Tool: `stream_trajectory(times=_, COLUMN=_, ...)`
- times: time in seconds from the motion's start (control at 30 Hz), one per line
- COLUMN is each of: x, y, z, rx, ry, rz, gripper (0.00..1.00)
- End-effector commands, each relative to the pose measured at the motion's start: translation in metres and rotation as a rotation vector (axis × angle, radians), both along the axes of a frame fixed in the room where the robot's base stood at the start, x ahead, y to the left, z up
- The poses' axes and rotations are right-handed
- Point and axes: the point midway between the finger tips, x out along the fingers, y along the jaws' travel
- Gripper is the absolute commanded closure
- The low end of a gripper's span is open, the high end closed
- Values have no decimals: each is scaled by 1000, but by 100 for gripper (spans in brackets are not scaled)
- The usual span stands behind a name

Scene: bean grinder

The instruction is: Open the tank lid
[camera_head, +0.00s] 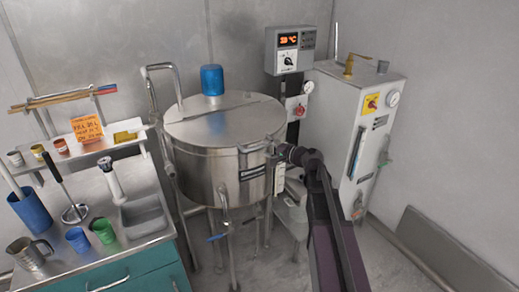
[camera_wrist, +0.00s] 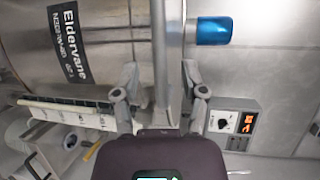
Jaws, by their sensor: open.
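The steel tank (camera_head: 215,170) stands in the middle of the head view, with its flat round lid (camera_head: 225,122) down on top. A blue cylinder (camera_head: 212,80) stands on the lid; it also shows in the wrist view (camera_wrist: 213,30). A bent metal bar (camera_head: 252,147) is at the lid's front rim. My gripper (camera_head: 277,152) is at the tank's front right, near the rim. In the wrist view my gripper (camera_wrist: 160,88) has its fingers apart, one on each side of a metal bar (camera_wrist: 167,50). I cannot tell whether they touch it.
A control box (camera_head: 287,50) with a lit display is behind the tank. A white cabinet (camera_head: 345,130) with gauges stands to the right. A counter (camera_head: 130,205) with cups and tools is on the left. A tall bent pipe (camera_head: 150,85) rises beside the tank's left.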

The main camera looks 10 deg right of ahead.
Motion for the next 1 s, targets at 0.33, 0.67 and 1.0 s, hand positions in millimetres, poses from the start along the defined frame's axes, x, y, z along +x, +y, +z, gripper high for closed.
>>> stream_trajectory(times=0.33, x=26, y=22, z=-7, rx=1, ry=1, rz=1, gripper=45)
stream_trajectory(times=0.67, x=29, y=25, z=-7, rx=1, ry=1, rz=0, gripper=45)
stream_trajectory(times=1.0, x=28, y=25, z=-7, rx=1, ry=1, rz=0, gripper=100)
